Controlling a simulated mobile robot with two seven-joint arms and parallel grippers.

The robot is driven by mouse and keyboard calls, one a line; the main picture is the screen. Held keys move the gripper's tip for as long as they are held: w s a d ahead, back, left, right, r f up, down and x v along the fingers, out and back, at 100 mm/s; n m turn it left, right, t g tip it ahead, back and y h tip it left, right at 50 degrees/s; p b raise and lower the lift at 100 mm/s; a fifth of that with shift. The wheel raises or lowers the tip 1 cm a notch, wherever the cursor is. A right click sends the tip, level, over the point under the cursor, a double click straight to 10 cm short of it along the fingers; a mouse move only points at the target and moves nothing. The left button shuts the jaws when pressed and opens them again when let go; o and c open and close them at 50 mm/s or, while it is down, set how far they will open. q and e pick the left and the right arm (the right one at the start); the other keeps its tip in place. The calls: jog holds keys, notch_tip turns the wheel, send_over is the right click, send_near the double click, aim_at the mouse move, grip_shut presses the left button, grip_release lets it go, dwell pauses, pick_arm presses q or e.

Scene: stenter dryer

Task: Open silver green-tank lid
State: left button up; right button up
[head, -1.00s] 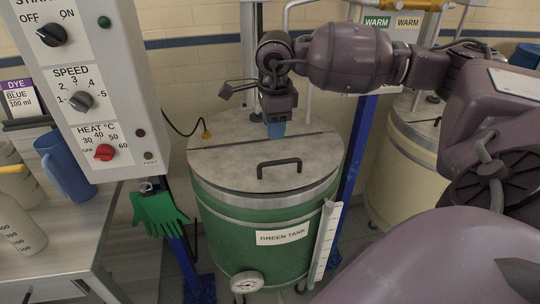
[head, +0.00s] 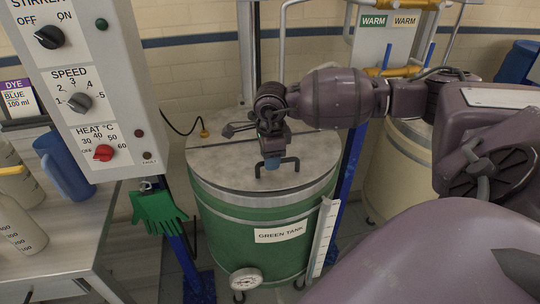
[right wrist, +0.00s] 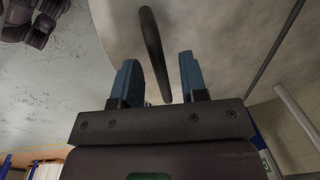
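The green tank (head: 285,250) stands on the floor, labelled GREEN TANK, with its flat silver lid (head: 225,165) down on top. A dark bar handle (head: 294,163) stands on the lid's front part; it also shows in the right wrist view (right wrist: 151,45). My right gripper (head: 272,163) is over the lid at the handle, covering part of it in the head view. In the right wrist view its two blue fingers (right wrist: 160,78) are apart, with the handle's end reaching between them and gaps on both sides. I cannot tell any contact. My left gripper is not in view.
A control panel (head: 85,90) with knobs hangs at the left, above a steel bench (head: 70,235) with a blue jug (head: 65,170). A green glove (head: 157,212) hangs beside the tank. A cream tank (head: 395,175) stands at the right, and a white ruler (head: 323,238) at the green tank's front right.

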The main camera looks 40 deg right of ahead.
grip_shut()
